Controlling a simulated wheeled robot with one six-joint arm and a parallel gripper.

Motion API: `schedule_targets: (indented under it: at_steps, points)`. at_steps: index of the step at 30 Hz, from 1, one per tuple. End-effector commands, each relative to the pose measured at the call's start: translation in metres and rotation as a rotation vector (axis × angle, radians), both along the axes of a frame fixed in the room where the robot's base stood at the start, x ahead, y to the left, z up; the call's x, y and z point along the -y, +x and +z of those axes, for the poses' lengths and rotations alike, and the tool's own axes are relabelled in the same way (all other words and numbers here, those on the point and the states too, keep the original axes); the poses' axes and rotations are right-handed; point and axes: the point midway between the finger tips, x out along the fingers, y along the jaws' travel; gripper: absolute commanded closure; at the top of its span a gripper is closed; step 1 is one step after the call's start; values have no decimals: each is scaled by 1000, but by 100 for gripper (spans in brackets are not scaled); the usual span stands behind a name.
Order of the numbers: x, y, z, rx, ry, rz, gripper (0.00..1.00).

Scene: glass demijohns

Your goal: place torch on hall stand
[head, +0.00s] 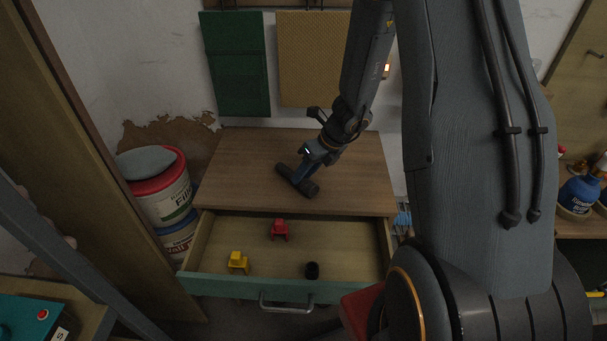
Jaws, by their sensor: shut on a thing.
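The torch (287,174) is a dark cylinder lying at a slant on or just above the wooden top of the hall stand (235,165). I cannot tell whether it touches the surface. My gripper (305,172) reaches down from above and is shut on the torch near its middle, with its fingers hiding part of it. The hall stand has an open drawer (215,243) below its top, with a green front and a metal handle.
The drawer holds a red piece (280,229), a yellow piece (238,261) and a black cylinder (312,270). Stacked buckets (160,198) stand left of the stand. Green (237,65) and yellow (305,60) panels hang behind. The top's left and right sides are clear.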

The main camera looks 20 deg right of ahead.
Motion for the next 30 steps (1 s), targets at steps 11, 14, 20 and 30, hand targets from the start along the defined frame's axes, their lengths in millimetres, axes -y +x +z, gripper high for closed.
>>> schedule_targets:
  at_steps: [11,14,20,30]
  points:
    - [0,0,-3,0,0,1,73]
    - [0,0,-2,0,0,1,60]
    - [0,0,-2,0,0,1,60]
    - [9,-5,21,4,-1,0,60]
